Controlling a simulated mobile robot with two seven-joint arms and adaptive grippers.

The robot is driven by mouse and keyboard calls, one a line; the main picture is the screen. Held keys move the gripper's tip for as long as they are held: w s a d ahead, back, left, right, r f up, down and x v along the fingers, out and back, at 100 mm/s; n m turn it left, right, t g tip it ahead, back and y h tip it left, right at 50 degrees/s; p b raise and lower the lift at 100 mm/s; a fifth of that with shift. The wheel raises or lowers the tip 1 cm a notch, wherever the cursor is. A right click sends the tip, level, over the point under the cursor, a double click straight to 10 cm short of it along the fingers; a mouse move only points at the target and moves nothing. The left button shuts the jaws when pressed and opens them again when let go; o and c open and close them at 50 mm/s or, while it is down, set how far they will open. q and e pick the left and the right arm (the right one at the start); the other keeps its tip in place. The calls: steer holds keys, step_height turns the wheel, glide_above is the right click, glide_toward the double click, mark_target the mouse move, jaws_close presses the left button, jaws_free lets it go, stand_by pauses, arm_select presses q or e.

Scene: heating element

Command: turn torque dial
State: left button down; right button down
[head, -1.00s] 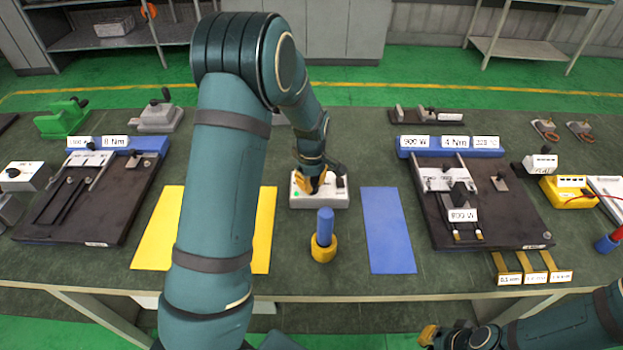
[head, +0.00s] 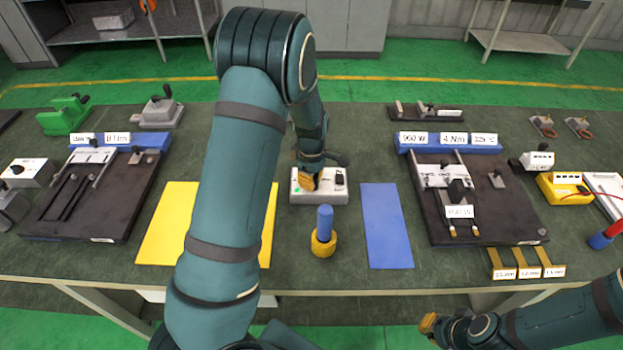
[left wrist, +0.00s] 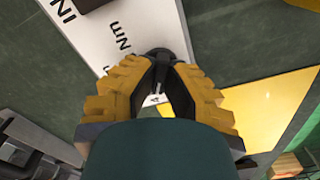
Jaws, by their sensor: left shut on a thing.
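A small white box (head: 335,193) stands at the middle of the bench, with a green spot at its left and a dark knob at its right. My left gripper (head: 306,183) is down on the box's left part. In the left wrist view, its yellow fingers (left wrist: 158,85) are closed around a black dial (left wrist: 158,57) on the white face, which carries black lettering. The fingers hide much of the dial, and its setting is unclear. My right gripper (head: 429,325) is off the bench's front edge at lower right, too small to judge.
A blue-handled tool in a yellow ring (head: 323,245) stands just in front of the box. A yellow mat (head: 160,225) and a blue mat (head: 387,225) lie either side. Dark fixture boards (head: 85,215) (head: 510,215) lie further out.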

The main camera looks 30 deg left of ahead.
arm_select(q)
steer(key=shift+s+f, duration=0.1)
steer(key=c, duration=1)
jaws_free()
step_height(320, 180, up, 12)
steer(key=shift+r, duration=0.1)
